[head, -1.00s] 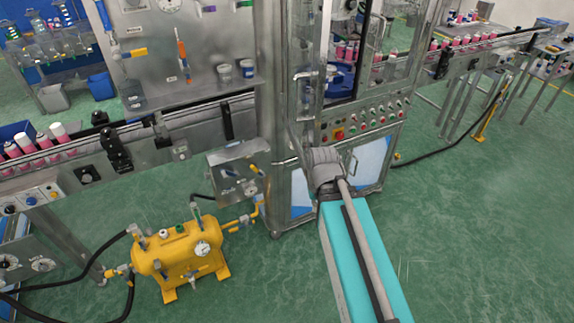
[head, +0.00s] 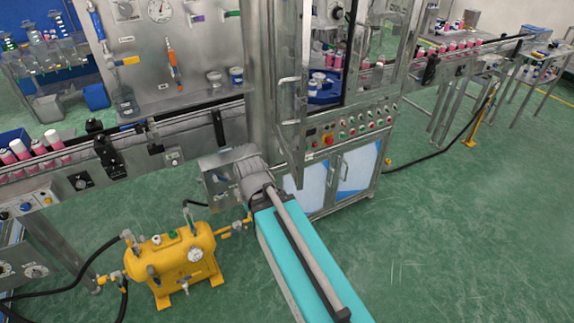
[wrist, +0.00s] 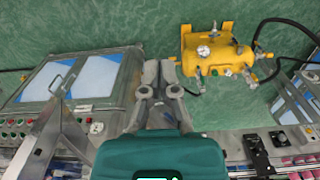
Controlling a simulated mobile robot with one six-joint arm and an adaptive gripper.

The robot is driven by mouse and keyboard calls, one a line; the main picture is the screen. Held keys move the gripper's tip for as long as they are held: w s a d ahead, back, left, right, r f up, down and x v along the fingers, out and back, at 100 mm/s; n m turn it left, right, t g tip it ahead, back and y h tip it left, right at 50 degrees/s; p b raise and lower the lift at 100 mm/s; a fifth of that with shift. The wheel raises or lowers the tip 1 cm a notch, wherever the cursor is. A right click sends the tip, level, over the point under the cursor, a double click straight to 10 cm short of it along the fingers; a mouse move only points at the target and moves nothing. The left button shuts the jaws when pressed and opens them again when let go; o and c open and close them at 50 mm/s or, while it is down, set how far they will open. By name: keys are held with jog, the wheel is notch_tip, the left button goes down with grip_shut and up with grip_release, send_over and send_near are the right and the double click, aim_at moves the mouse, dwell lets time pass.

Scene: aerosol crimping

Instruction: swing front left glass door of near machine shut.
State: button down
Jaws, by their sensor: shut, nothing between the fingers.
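The near machine (head: 262,60) has its front left glass door (head: 303,95) standing open, swung out toward me and seen nearly edge-on in the head view. The door's pale handle (head: 287,80) is on its left side. In the wrist view a steel frame that looks like the door (wrist: 48,135) is at lower left, apart from the fingers. My gripper (wrist: 161,68) is shut and empty, above the floor beside the machine's lower cabinet. In the head view my arm's end is left of the door's lower part, and the fingers are hidden.
A yellow tank (head: 172,265) with hoses stands on the floor at left. A grey control box (head: 215,170) is close behind my arm's end. A conveyor with pink cans (head: 40,148) runs at left. Lower cabinet doors (head: 357,168) are shut. Green floor at right is clear.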

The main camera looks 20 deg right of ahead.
jog(key=shift+a+f, duration=0.1)
jog(key=shift+a, duration=0.15)
jog(key=w+d+r+n+g+h+p, duration=0.1)
jog(key=w+d+r+n+h+p, duration=0.1)
jog(key=w+n, duration=0.5)
jog(key=w+d+r+n+h+p, duration=0.3)
jog(key=w+r+n+h, duration=0.3)
jog(key=w+r+n, duration=0.2)
jog(key=shift+d+r+n+g+h, duration=0.4)
jog(key=shift+d+r+n, duration=0.1)
jog(key=shift+d, duration=0.4)
jog(key=shift+f, duration=0.15)
